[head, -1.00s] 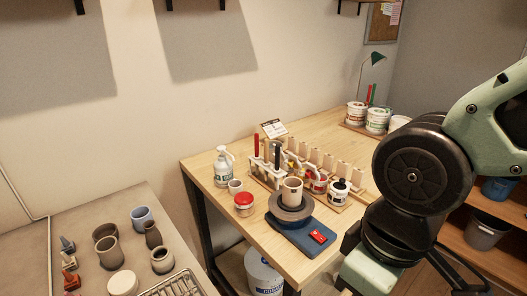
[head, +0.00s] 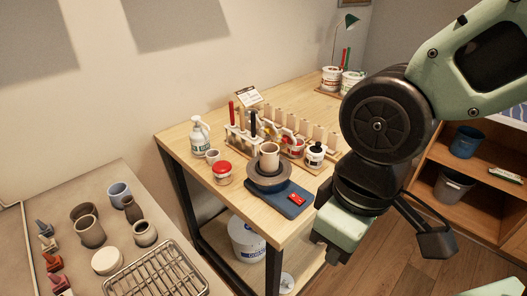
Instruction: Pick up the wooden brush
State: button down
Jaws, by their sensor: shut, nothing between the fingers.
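I cannot single out a wooden brush for certain. A white holder (head: 241,138) on the wooden table carries upright tools, among them a red-handled tool (head: 231,112) and a dark-handled tool (head: 253,124). They are too small to tell which, if any, is the brush. My gripper (head: 330,254) is shut and empty. It hangs in front of the table's right front edge, to the right of the blue board and apart from the tools. Its fingertips are small and dark in this view.
A pottery wheel with a cup (head: 269,157) stands on a blue board (head: 291,205). A white pump bottle (head: 200,136), a red-lidded jar (head: 222,173) and paint jars crowd the table. A grey bench (head: 75,196) with pots and a wire rack (head: 155,272) is at left.

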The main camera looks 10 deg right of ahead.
aim_at(242, 108)
jog(key=i+l+u, duration=0.6)
jog(key=u, duration=0.2)
jog(key=i+l+u, duration=0.2)
jog(key=l+u, duration=0.2)
jog(key=l, duration=0.1)
